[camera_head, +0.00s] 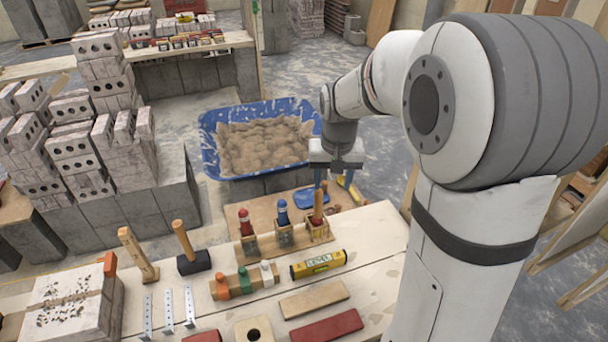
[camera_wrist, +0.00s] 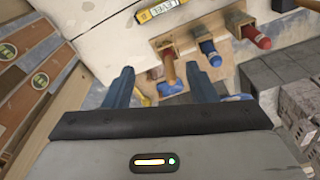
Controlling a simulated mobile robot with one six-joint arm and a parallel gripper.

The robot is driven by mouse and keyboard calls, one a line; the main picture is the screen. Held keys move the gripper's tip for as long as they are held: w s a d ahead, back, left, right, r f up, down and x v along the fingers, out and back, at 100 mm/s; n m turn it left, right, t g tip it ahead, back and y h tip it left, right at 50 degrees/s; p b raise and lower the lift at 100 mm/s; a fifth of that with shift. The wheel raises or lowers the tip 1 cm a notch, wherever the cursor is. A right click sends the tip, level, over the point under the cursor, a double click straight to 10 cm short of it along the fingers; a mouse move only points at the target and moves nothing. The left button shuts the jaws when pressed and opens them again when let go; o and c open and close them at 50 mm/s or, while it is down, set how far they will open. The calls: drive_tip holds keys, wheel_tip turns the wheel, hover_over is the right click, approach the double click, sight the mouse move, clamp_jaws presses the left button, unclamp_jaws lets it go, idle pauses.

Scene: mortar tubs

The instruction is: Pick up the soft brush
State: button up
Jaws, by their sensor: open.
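Three upright tools stand in wooden holders on a board. One has a red top (camera_head: 244,222) and one a blue top (camera_head: 283,213). The third, at the right, has a slim wood-and-red handle (camera_head: 318,208). Their lower ends are hidden, so I cannot tell for sure which is the soft brush. My gripper (camera_head: 329,180) is open and empty, behind and above the right-hand holder in the head view. In the wrist view the slim handle (camera_wrist: 168,66) lies ahead between my fingers (camera_wrist: 160,84), apart from them. The blue top (camera_wrist: 209,50) and red top (camera_wrist: 256,37) are to its right.
A flat blue item (camera_head: 308,198) and a yellow-handled tool (camera_head: 350,188) lie near my fingers. A blue mortar tub (camera_head: 210,160) stands behind, with stacked blocks (camera_head: 115,85) at left.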

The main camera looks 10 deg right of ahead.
drive_tip(key=m+g, duration=0.1)
hover_over(319, 200)
drive_tip(key=f, duration=1.2)
drive_tip(key=shift+w+f, duration=0.25)
drive_tip(key=shift+w, duration=0.05)
drive_tip(key=shift+w+f, duration=0.15)
drive_tip(key=shift+f, duration=0.2)
drive_tip(key=f, duration=0.3)
drive_tip(key=f+p, duration=0.1)
drive_tip(key=f, duration=0.3)
drive_tip(key=shift+w+f, duration=0.2)
drive_tip(key=shift+f, duration=0.1)
drive_tip(key=shift+c, duration=0.3)
drive_tip(key=c, duration=1)
